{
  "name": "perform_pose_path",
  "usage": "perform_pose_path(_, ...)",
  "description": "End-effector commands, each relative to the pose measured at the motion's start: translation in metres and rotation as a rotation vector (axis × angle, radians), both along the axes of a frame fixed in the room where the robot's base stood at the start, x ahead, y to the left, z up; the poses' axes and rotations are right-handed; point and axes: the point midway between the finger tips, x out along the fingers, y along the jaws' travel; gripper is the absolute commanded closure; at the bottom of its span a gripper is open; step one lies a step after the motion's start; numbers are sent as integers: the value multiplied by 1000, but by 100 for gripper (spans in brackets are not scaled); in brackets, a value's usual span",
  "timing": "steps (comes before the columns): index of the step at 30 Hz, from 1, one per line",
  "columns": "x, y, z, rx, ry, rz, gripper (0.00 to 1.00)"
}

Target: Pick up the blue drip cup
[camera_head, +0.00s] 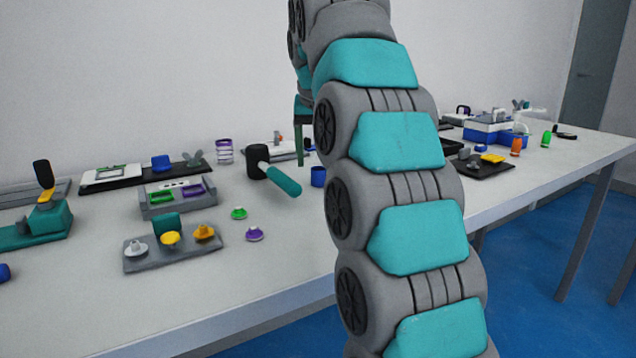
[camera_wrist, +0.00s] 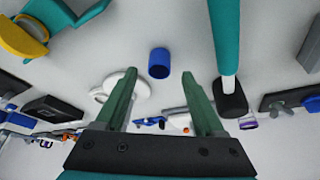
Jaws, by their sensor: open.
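The blue drip cup (camera_head: 318,176) is a small blue cylinder on the white table in the head view, just left of my arm and right of the hammer's handle. In the wrist view the cup (camera_wrist: 159,63) lies between the lines of my two fingers, near the level of their tips. My gripper (camera_wrist: 160,78) is open, with dark green fingers apart and nothing seen between them. In the head view the gripper (camera_head: 300,158) is partly hidden behind my arm; a finger points down behind the cup. I cannot tell its exact height.
A hammer with black head (camera_head: 257,162) and teal handle (camera_head: 284,180) lies close left of the cup; its handle (camera_wrist: 226,38) also shows right of my fingers. A white object (camera_wrist: 122,84) is by the left finger.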

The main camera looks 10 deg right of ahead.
Motion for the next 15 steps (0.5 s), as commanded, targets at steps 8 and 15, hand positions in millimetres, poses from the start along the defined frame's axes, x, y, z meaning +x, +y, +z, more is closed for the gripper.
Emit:
perform_pose_path(8,16,-4,-32,0,5,1,29)
perform_pose_path(15,21,-5,-40,0,0,0,29)
